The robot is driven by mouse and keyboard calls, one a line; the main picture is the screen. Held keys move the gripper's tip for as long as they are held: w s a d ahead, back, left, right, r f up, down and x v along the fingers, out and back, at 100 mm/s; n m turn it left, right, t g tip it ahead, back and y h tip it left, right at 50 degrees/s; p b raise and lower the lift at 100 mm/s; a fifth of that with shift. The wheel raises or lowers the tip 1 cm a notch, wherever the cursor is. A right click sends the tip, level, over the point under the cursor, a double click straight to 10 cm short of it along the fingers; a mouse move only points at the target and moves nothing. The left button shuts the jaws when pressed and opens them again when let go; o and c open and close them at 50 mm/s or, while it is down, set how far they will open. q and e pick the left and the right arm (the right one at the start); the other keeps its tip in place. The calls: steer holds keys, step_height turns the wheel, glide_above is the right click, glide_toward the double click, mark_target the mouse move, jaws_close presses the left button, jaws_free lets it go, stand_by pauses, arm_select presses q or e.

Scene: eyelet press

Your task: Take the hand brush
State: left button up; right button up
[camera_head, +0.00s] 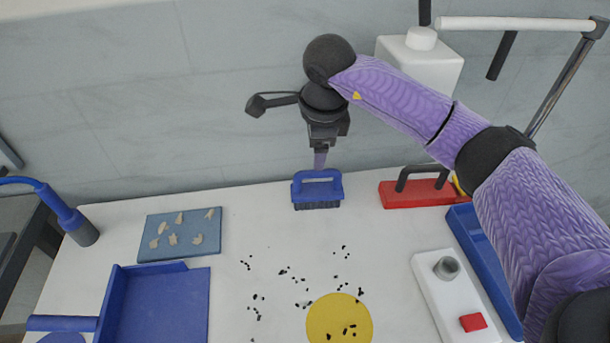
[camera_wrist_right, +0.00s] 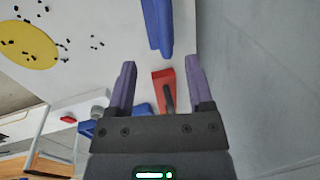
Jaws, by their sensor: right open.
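The hand brush (camera_head: 317,190) is blue with a loop handle on top and dark bristles below. It stands upright near the back edge of the white table. My right gripper (camera_head: 320,158) points down just above and behind the brush handle in the head view, open and empty. In the right wrist view the blue brush (camera_wrist_right: 158,25) lies beyond the two purple fingers of my gripper (camera_wrist_right: 163,75), apart from them. My left gripper is in neither view.
A red block with a dark handle (camera_head: 420,192) stands right of the brush. A blue mat with pale scraps (camera_head: 180,245), a blue dustpan-like tray (camera_head: 155,300) and a yellow disc (camera_head: 339,318) among dark crumbs lie in front. A wall rises behind the table.

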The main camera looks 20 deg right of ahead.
mark_target(318, 174)
steer(key=f+b, duration=0.1)
steer(key=f, duration=0.2)
steer(key=w+d+f, duration=0.1)
steer(key=f, duration=0.1)
steer(key=f+b, duration=0.1)
steer(key=f, duration=0.2)
steer(key=shift+w+d+f+b, duration=0.15)
steer(key=shift+w+f+b, duration=0.15)
steer(key=shift+w+f, duration=0.2)
steer(key=shift+f, duration=0.1)
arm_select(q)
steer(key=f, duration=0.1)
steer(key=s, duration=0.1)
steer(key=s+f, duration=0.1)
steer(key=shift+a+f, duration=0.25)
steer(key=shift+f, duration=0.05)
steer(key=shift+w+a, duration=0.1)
arm_select(e)
jaws_close()
